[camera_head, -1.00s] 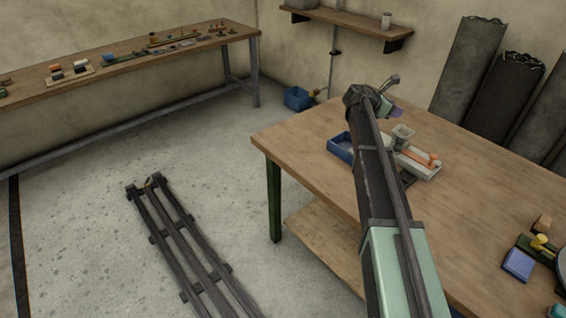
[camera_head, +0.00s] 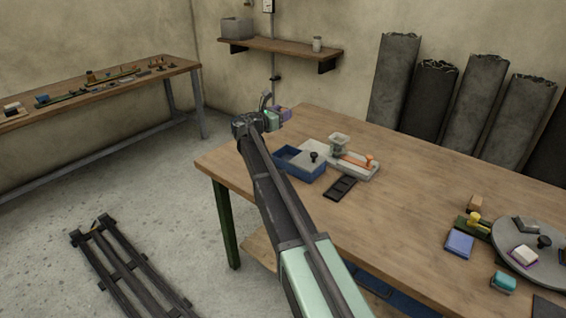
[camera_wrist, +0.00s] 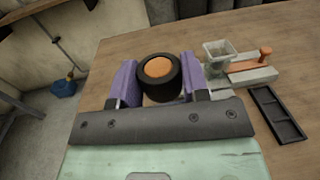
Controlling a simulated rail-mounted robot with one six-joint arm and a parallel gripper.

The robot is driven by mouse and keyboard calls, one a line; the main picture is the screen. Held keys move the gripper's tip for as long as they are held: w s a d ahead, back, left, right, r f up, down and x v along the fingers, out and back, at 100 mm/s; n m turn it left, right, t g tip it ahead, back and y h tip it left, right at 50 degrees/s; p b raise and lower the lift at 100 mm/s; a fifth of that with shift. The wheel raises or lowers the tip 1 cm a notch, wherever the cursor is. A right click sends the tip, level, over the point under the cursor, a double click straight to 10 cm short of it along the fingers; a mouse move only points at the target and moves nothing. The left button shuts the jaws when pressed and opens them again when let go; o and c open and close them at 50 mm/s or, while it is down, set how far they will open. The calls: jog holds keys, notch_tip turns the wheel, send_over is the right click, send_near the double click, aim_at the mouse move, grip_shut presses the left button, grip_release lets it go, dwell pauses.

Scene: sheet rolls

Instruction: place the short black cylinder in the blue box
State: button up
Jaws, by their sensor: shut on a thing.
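The short black cylinder (camera_wrist: 145,78), with an orange round end, sits between the purple fingers of my gripper (camera_wrist: 158,82) in the wrist view. The fingers are shut on its sides. In the head view my gripper (camera_head: 277,113) is above the far left part of the wooden table, and the cylinder cannot be made out there. The blue box (camera_head: 302,174) stands on the table, to the right of and nearer than my gripper. The blue box cannot be made out in the wrist view.
A white and orange device (camera_head: 352,168) and a black tray (camera_head: 341,188) stand close to the box. A grey turntable (camera_head: 505,262) with small items is at right. Dark rolls (camera_head: 432,92) lean on the wall. The middle of the table is clear.

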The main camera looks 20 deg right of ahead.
notch_tip(320, 180, down, 17)
jog(key=b, duration=1.4)
jog(key=o, duration=1.1)
jog(key=shift+r, duration=0.4)
jog(key=shift+r+p, duration=0.7)
jog(key=shift+p, duration=0.2)
jog(key=v, duration=0.8)
jog(key=f+b+v, duration=0.1)
jog(key=v, duration=0.3)
